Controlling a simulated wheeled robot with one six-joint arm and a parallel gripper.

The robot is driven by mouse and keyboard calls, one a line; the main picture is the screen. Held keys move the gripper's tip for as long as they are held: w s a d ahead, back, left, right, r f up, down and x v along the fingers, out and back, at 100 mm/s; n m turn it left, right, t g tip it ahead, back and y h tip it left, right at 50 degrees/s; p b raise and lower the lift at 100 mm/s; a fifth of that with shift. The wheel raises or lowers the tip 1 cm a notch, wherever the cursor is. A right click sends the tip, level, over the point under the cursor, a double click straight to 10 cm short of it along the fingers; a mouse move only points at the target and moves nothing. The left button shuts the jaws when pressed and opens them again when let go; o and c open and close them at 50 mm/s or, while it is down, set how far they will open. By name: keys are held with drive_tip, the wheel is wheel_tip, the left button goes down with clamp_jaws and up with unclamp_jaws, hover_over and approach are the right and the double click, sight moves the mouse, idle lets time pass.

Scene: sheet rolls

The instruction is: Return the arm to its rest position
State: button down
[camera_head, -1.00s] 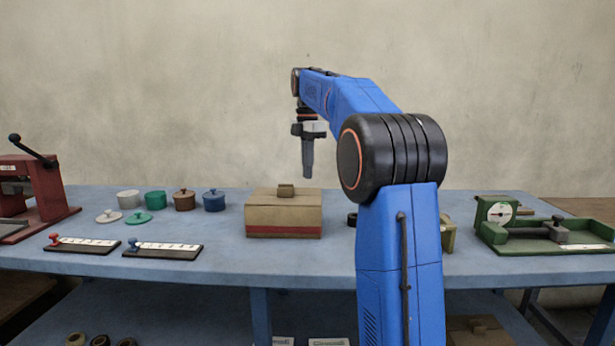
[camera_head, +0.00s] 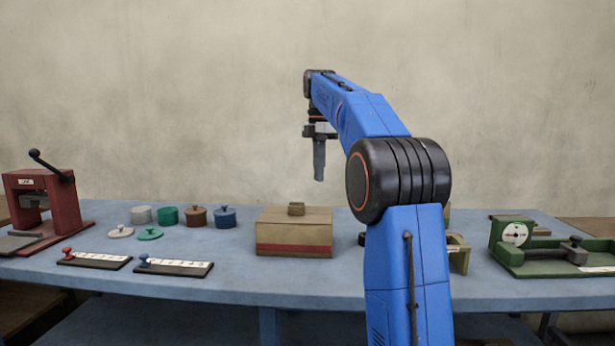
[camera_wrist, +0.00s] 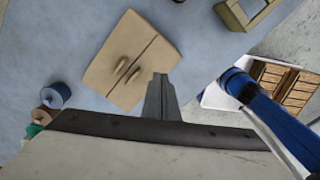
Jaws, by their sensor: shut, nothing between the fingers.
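My gripper (camera_head: 319,172) hangs pointing down from my blue arm, in the air above the table and the tan box. Its fingers are together and hold nothing. In the wrist view my shut gripper (camera_wrist: 160,82) shows at the middle, with the tan box beyond it. The arm is raised and bent at its black elbow joint, clear of everything on the table.
The blue table (camera_head: 240,281) bears a tan box (camera_head: 293,232) with a red stripe, a red lever press (camera_head: 52,210), several small lidded pots, two dark label strips and a green gauge device (camera_head: 520,244). My arm partly hides a khaki object (camera_head: 458,252).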

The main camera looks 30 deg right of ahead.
drive_tip(key=shift+a, duration=0.1)
drive_tip(key=s+a+f+m+t, duration=0.1)
drive_tip(key=s+a+f+m, duration=0.4)
drive_tip(key=s, duration=0.4)
drive_tip(key=s+a+f+m+t, duration=0.1)
drive_tip(key=s+a+f+m, duration=0.2)
drive_tip(key=s+a, duration=0.5)
drive_tip(key=s+a+f+m+t, duration=0.1)
drive_tip(key=s+a+f+m, duration=0.2)
drive_tip(key=s+f, duration=0.7)
drive_tip(key=s+a+f+m+t, duration=0.1)
drive_tip(key=s+a+f+m, duration=0.3)
drive_tip(key=s+f+m, duration=0.3)
drive_tip(key=s+f, duration=0.4)
drive_tip(key=f, duration=0.2)
drive_tip(key=shift+t, duration=0.4)
